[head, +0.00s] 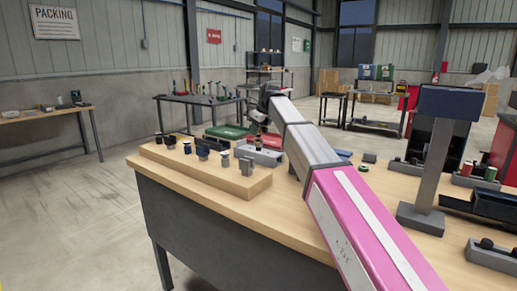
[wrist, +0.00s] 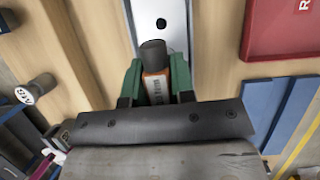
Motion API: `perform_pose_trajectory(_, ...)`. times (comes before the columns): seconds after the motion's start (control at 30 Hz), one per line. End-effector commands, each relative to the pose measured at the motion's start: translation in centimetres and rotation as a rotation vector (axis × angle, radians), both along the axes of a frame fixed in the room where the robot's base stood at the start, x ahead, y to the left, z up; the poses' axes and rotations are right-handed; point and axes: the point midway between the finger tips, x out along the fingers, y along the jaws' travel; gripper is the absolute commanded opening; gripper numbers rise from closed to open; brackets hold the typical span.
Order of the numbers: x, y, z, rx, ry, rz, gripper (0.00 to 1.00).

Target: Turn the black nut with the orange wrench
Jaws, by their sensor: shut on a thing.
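In the wrist view my gripper (wrist: 156,78) has its green fingers closed on the orange wrench (wrist: 156,90), of which a short orange length with dark lettering shows. A dark round piece (wrist: 153,53) stands at the far end of the orange part, between the fingertips; I cannot tell whether it is the wrench's head or the black nut. Beyond it lies a pale metal plate (wrist: 176,40) with a small black spot. In the head view the arm's far end is over the workbench, and the fingers and wrench cannot be made out. I cannot identify the black nut for certain.
A raised wooden board (head: 215,180) with several small parts lies on the bench's left. Green (head: 226,131) and red (head: 272,140) trays are behind it. A dark screen on a post (head: 430,170) stands right. In the wrist view a capped post (wrist: 35,90) stands left.

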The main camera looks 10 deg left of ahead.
Motion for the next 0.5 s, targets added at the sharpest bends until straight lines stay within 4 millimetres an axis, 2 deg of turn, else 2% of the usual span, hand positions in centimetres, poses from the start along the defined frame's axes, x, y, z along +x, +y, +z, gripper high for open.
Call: perform_pose_trajectory(0.5,0.0,0.0,2.3,0.001,0.0,0.0,0.0)
